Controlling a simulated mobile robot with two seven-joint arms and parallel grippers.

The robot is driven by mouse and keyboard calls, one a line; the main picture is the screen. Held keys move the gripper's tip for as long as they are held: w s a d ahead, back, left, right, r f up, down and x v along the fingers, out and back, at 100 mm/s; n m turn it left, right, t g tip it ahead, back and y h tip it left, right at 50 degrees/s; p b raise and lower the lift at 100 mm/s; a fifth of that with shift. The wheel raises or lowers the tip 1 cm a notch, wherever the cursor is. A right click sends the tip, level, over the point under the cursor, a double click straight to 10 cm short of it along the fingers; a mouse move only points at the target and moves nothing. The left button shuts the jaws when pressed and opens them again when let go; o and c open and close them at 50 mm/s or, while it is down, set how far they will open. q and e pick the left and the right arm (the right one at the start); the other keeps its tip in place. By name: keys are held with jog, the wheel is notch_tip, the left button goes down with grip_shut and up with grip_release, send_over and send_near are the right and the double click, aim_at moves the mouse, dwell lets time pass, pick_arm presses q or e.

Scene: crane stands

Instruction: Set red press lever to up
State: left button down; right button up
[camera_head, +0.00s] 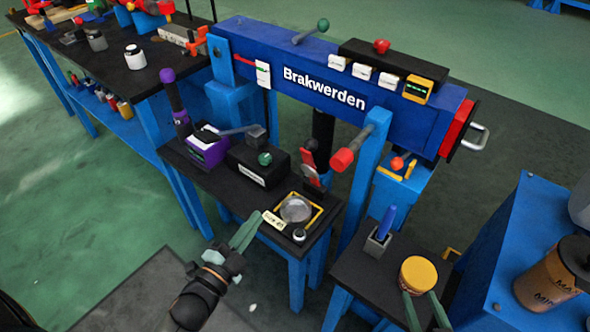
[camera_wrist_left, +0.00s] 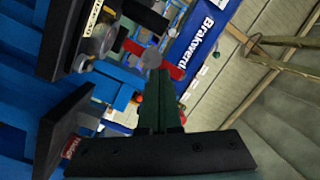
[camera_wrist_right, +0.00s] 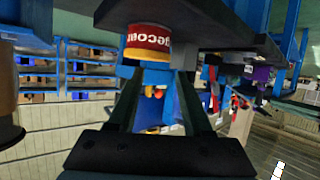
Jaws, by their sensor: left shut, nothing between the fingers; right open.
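In the head view, a red flat lever with a black knob (camera_head: 311,170) leans on the small black table, beside the dish with the yellow square frame. A red cylindrical handle (camera_head: 343,159) on a grey rod sticks out from the blue press (camera_head: 330,95) marked "Brakwerden". I cannot tell for certain which is the red press lever. My left gripper (camera_head: 245,234) is shut and empty, in front of the small table, apart from both. In the left wrist view its closed fingers (camera_wrist_left: 159,85) point toward a red bar. My right gripper (camera_head: 426,310) is open beside a yellow-lidded can (camera_head: 419,274).
The small table (camera_head: 255,200) holds a purple box (camera_head: 207,148), a black box (camera_head: 258,165) and the dish (camera_head: 296,209). A second low table (camera_head: 372,270) carries the can and a blue-handled tool (camera_head: 384,225). A blue cabinet stands at the right. Green floor lies open at left.

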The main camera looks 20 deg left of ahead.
pick_arm(q)
jog(key=m+t+h+b, duration=0.2)
jog(key=m+h+b, duration=0.1)
jog(key=m, duration=0.3)
pick_arm(e)
jog(key=shift+w+a+t, duration=0.2)
jog(key=shift+w+t, duration=0.4)
jog(key=shift+t, duration=0.1)
jog(key=shift+w+a+r+n+y+b, duration=0.15)
jog(key=shift+r+n+y+b, duration=0.15)
jog(key=shift+b, duration=0.15)
jog(key=shift+r+t, duration=0.3)
jog(key=shift+t, duration=0.1)
jog(key=shift+r, duration=0.1)
pick_arm(q)
jog(key=m+h, duration=0.2)
jog(key=m, duration=0.1)
send_near(306, 155)
jog(key=x, duration=0.6)
jog(key=shift+d, duration=0.1)
pick_arm(e)
jog(key=shift+w+r, duration=0.15)
pick_arm(q)
jog(key=shift+w+d+r, duration=0.15)
jog(key=shift+w, duration=0.15)
pick_arm(e)
jog(key=shift+r, duration=0.5)
jog(key=shift+w, duration=0.1)
